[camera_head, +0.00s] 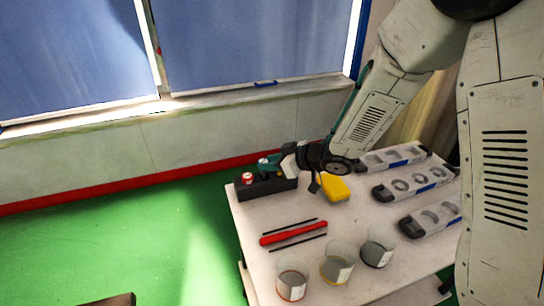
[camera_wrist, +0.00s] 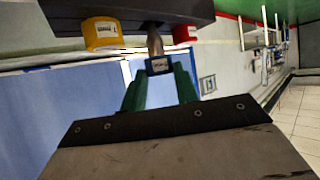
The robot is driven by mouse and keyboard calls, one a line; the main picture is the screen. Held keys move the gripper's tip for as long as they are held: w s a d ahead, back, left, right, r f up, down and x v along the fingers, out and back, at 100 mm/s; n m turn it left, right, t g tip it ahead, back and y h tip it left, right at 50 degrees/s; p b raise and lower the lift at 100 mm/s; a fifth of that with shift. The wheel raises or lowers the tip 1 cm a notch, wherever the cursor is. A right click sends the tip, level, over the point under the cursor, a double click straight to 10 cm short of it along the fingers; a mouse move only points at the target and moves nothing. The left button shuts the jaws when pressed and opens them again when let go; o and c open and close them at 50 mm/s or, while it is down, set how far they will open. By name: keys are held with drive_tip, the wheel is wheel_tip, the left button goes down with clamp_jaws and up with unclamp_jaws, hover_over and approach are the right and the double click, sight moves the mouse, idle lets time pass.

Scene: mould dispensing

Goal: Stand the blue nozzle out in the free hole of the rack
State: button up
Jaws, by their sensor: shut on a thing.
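My gripper (camera_head: 270,164) is over the dark rack (camera_head: 270,189) at the table's far left corner. In the wrist view my gripper's green fingers (camera_wrist: 160,76) are shut on the blue nozzle (camera_wrist: 159,65), seen as a blue collar with a pale label and a grey metal tip. The tip points at the rack (camera_wrist: 110,10) and meets its dark edge in the picture; I cannot tell whether it is inside the hole. A yellow nozzle (camera_wrist: 101,34) and a red nozzle (camera_wrist: 184,34) stand in the rack on either side. The red nozzle also shows in the head view (camera_head: 248,178).
A yellow block (camera_head: 335,188) lies right of the rack. A red tool (camera_head: 293,233) lies between two thin black rods. Several clear cups, including a front one (camera_head: 292,284), stand at the front. Grey moulds (camera_head: 413,182) line the right side. A wall stands behind.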

sight(267, 173)
drive_tip(key=shift+f, duration=1.45)
clamp_jaws()
drive_tip(key=shift+d+f, duration=0.1)
drive_tip(key=shift+f, duration=0.3)
drive_tip(key=o, duration=1)
unclamp_jaws()
drive_tip(key=shift+o, duration=0.2)
drive_tip(key=shift+f, duration=0.1)
drive_tip(key=shift+d, duration=0.1)
drive_tip(key=v, duration=0.7)
drive_tip(key=shift+s+d+r, duration=0.2)
drive_tip(key=shift+r, duration=0.1)
